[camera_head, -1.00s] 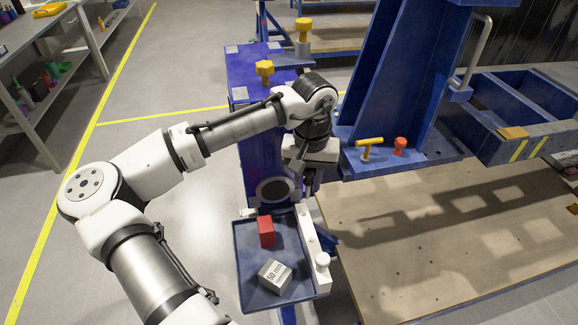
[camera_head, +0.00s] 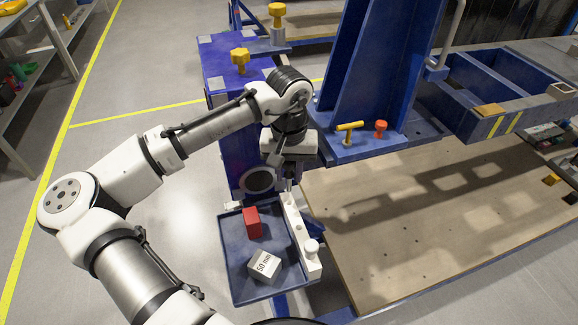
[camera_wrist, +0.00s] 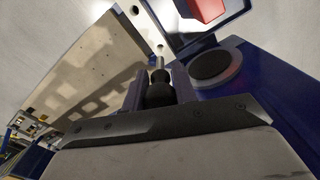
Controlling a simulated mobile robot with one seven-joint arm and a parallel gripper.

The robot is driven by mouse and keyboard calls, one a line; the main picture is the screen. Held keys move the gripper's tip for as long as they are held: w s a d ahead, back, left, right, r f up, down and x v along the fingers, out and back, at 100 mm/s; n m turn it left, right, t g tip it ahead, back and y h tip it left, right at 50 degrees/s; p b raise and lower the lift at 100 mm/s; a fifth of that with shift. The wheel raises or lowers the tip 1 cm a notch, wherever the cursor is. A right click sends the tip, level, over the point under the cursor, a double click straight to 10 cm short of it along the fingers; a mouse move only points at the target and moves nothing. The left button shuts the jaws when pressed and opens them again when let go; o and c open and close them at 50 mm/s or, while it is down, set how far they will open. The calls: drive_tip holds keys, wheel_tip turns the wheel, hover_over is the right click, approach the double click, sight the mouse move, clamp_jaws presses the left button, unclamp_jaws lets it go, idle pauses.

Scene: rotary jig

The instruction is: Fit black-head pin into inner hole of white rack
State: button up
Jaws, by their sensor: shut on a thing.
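My gripper (camera_head: 289,180) points down over the far end of the white rack (camera_head: 297,222), on the right edge of the blue tray. In the wrist view my gripper (camera_wrist: 158,88) is shut on the black-head pin (camera_wrist: 160,92). The pin's metal shank (camera_wrist: 159,64) sticks out past the fingers toward the white rack (camera_wrist: 150,22), where dark holes show. The shank's tip appears close to the hole nearest the gripper; I cannot tell whether it has entered.
The blue tray (camera_head: 233,272) holds a red block (camera_head: 252,222) and a grey block marked 50 mm (camera_head: 265,265). A blue jig frame with a yellow-handled pin (camera_head: 349,129) and a red knob (camera_head: 380,128) stands to the right. A wooden board (camera_head: 400,240) lies below it.

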sight(289, 196)
drive_tip(key=shift+f+b, duration=0.75)
drive_tip(key=shift+f, duration=1)
drive_tip(key=shift+p, duration=0.8)
idle(0.4)
drive_tip(key=shift+f+b, duration=1.5)
drive_tip(key=shift+f, duration=1.2)
drive_tip(key=o, duration=1)
drive_tip(key=shift+o, duration=0.2)
wheel_tip(289, 196, up, 14)
drive_tip(key=shift+f+b, duration=0.1)
drive_tip(key=shift+b, duration=0.45)
